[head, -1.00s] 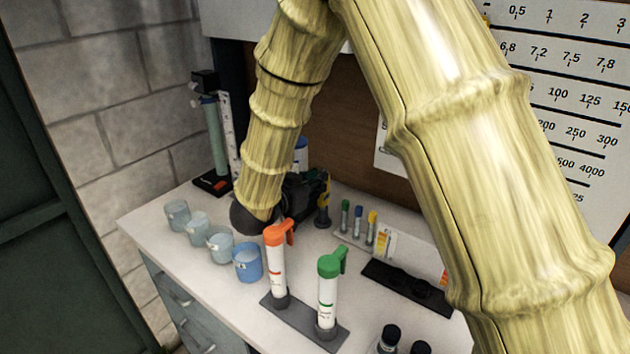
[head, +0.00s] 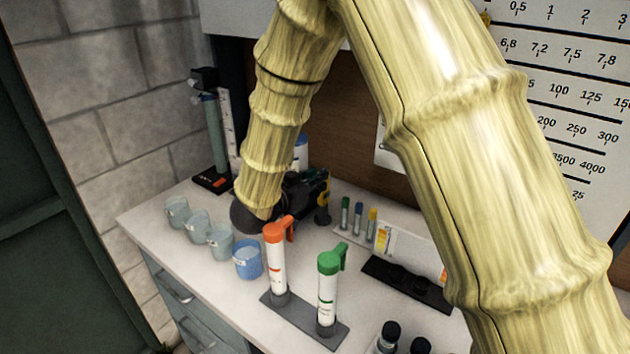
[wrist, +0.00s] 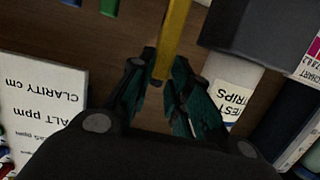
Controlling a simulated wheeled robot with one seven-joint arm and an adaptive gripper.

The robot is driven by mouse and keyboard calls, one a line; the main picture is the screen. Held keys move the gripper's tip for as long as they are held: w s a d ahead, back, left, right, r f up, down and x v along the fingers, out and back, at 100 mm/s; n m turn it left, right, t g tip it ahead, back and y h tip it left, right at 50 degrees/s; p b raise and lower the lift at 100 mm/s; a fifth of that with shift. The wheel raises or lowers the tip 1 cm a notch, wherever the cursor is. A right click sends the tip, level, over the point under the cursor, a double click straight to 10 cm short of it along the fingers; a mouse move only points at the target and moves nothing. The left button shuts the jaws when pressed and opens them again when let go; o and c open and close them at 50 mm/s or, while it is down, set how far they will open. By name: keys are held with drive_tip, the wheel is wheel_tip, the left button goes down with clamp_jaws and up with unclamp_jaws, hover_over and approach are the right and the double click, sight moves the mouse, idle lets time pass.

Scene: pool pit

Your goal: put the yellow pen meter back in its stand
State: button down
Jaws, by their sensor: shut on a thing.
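My gripper (head: 310,190) is low over the back of the counter, partly hidden behind my arm in the head view. In the wrist view its fingers (wrist: 165,85) are shut on a yellow bar-shaped thing, the yellow pen meter (wrist: 173,38), which runs up out of the picture. A yellow part (head: 326,186) shows at the gripper in the head view, with a dark round piece (head: 322,216) just below it; I cannot tell whether they touch. A grey stand (head: 305,324) at the front holds two upright white meters, one orange-topped (head: 277,262) and one green-topped (head: 328,288).
Several cups, one a blue cup (head: 248,262), line the left of the counter. A small rack (head: 350,238) of coloured vials and a black tray (head: 400,284) lie right. A test strips bottle (wrist: 230,95) is close right of the fingers in the wrist view.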

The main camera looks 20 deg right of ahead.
drive_tip(key=shift+f, duration=0.4)
idle(0.4)
drive_tip(key=c, duration=1.3)
unclamp_jaws()
drive_tip(key=shift+o, duration=0.2)
drive_tip(key=shift+r, duration=0.1)
wheel_tip(320, 180, up, 7)
drive_tip(key=p, duration=0.5)
